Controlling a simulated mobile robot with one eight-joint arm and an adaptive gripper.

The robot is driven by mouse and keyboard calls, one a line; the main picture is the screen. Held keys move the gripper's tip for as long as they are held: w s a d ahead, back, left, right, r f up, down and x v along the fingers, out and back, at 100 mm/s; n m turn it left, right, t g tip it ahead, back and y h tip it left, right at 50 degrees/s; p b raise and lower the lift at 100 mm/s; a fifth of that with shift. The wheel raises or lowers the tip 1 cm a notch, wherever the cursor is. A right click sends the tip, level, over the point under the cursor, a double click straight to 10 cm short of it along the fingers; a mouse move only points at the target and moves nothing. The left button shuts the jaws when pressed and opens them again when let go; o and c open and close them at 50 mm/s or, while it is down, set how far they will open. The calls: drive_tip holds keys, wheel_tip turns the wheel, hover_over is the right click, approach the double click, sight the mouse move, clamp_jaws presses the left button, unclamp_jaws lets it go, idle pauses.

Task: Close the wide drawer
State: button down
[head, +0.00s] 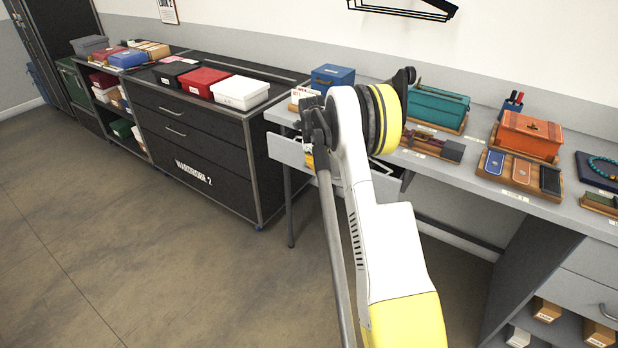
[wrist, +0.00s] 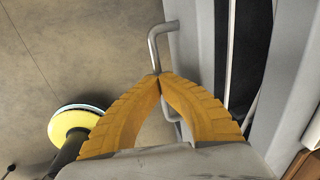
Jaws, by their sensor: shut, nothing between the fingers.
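The wide drawer is the light grey one under the desk top, and its front panel (head: 284,151) stands out from the desk edge, so it is open. My arm hides its middle in the head view. In the wrist view the drawer front (wrist: 190,45) runs up and down, with a dark gap behind it. Its bent metal handle (wrist: 153,46) sticks out to the left. My gripper (wrist: 158,76) has yellow ribbed fingers with their tips together, empty. The tips are at the handle and overlap part of it; I cannot tell whether they touch. In the head view my gripper is mostly hidden.
The grey desk top (head: 478,190) holds a teal box (head: 438,106), an orange box (head: 528,136) and a blue box (head: 332,76). A black cabinet (head: 200,150) stands to the left. The floor (head: 130,240) in front is clear.

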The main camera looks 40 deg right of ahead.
drive_tip(key=shift+w+d, duration=0.3)
drive_tip(key=shift+d, duration=0.5)
drive_tip(key=shift+w+d, duration=0.25)
drive_tip(key=shift+d, duration=0.55)
drive_tip(key=c, duration=1.8)
unclamp_jaws()
drive_tip(key=shift+w+f, duration=0.1)
drive_tip(key=r, duration=0.4)
drive_tip(key=a+r, duration=0.1)
drive_tip(key=r, duration=0.3)
drive_tip(key=s+a+r, duration=0.1)
drive_tip(key=r, duration=0.3)
